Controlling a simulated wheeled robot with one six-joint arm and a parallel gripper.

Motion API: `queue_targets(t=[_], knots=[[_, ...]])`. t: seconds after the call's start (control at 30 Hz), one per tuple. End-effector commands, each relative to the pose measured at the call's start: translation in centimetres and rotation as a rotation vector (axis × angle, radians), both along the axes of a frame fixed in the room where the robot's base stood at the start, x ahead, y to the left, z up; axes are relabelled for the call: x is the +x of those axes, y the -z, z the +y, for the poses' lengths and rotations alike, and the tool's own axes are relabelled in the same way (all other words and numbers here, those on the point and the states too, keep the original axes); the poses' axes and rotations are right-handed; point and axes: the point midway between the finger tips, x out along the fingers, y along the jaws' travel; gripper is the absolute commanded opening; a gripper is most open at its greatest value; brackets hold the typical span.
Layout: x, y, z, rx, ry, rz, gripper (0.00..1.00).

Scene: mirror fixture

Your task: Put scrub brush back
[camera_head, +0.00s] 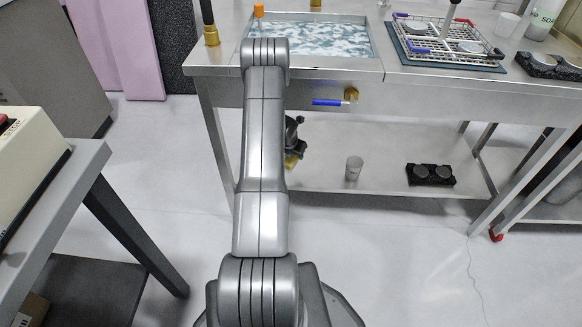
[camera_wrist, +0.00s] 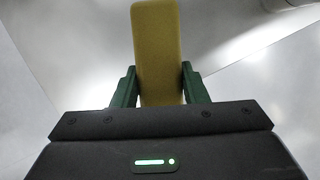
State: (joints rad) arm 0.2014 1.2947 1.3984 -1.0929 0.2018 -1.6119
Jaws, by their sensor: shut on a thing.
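My gripper (camera_wrist: 159,92) is shut on a yellow block, which I take to be the scrub brush (camera_wrist: 158,45). The block stands up between the two green fingers in the wrist view, and no bristles show. In the head view my gripper (camera_head: 294,153) hangs in front of the steel sink bench, below its top and above the lower shelf. Only a small yellow part of the scrub brush (camera_head: 291,162) shows there, with the rest hidden behind my arm.
The bench holds a water-filled basin (camera_head: 325,40), a wire rack (camera_head: 440,42) and a bottle (camera_head: 543,20). A blue-handled valve (camera_head: 328,102) juts from its front. A cup (camera_head: 354,168) and a black holder (camera_head: 431,175) stand on the lower shelf (camera_head: 390,186). A grey table (camera_head: 78,165) is left.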

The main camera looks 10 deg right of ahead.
Motion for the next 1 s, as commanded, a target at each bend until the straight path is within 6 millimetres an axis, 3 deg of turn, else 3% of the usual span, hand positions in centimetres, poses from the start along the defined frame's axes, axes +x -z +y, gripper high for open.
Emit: queue_targets(t=[0.4, 0.67, 0.9, 1.0], knots=[[0.0, 5.6, 0.0, 0.0, -0.009, 0.0, 0.15], [0.0, 6.9, 0.0, 0.0, -0.007, -0.001, 0.15], [0.0, 10.0, 0.0, 0.0, -0.006, 0.0, 0.15], [0.0, 10.2, 0.0, 0.0, -0.007, -0.001, 0.15]])
